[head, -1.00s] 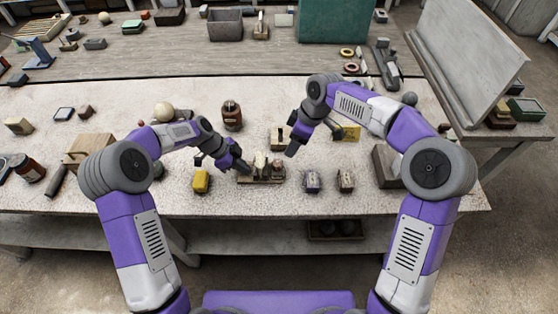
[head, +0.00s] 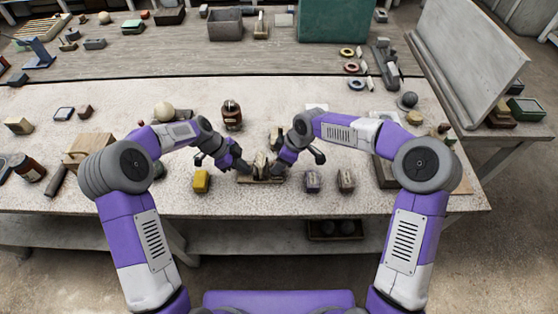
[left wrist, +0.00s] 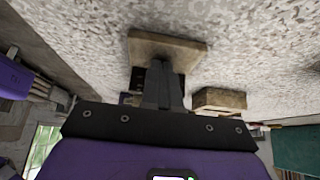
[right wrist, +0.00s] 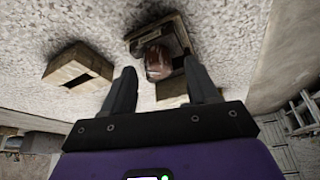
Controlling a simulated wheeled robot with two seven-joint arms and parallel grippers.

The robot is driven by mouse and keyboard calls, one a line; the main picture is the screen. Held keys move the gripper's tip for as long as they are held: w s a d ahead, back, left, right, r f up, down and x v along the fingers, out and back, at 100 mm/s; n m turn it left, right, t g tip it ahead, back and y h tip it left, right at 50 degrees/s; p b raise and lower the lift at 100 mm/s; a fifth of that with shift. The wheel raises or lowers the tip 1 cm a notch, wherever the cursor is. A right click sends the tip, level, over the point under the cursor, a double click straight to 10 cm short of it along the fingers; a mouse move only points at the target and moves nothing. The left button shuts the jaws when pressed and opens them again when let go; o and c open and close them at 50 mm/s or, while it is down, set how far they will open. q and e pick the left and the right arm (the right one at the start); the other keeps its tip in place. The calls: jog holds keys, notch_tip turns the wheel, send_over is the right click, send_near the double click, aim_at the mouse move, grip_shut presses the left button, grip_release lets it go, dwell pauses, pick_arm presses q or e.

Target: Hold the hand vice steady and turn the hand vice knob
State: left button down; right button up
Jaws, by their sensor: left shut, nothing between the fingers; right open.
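The hand vice (head: 260,163) stands on a flat wooden base (head: 270,182) near the front middle of the table, partly hidden by my grippers. Its reddish-brown knob (right wrist: 158,62) shows in the right wrist view, with the base (right wrist: 182,38) behind it. My left gripper (head: 244,168) is shut and empty at the left side of the vice. In the left wrist view its closed fingers (left wrist: 160,68) overlap a tan block; I cannot tell whether they touch it. My right gripper (head: 275,167) is open at the vice's right side, its fingers (right wrist: 159,70) on either side of the knob, apparently not gripping.
A brown jar (head: 232,115) and a pale sphere (head: 163,112) stand behind.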

pick_arm(q)
jog(key=shift+s+a+f, duration=0.1)
jog(key=shift+s+f, duration=0.05)
jog(key=shift+f, duration=0.2)
pick_arm(e)
jog(key=shift+a+f, duration=0.15)
jog(key=shift+f, duration=0.35)
jog(key=c, duration=1)
jog(key=shift+c, duration=0.2)
jog(key=m, duration=0.1)
jog(key=m+t, duration=0.1)
jog(key=m, duration=0.1)
jog(key=shift+s+a+m+h, duration=0.15)
jog(key=shift+m+h, duration=0.15)
jog(key=shift+m+t+h, duration=0.5)
jog(key=shift+m+t, duration=0.2)
jog(key=shift+m, duration=1.2)
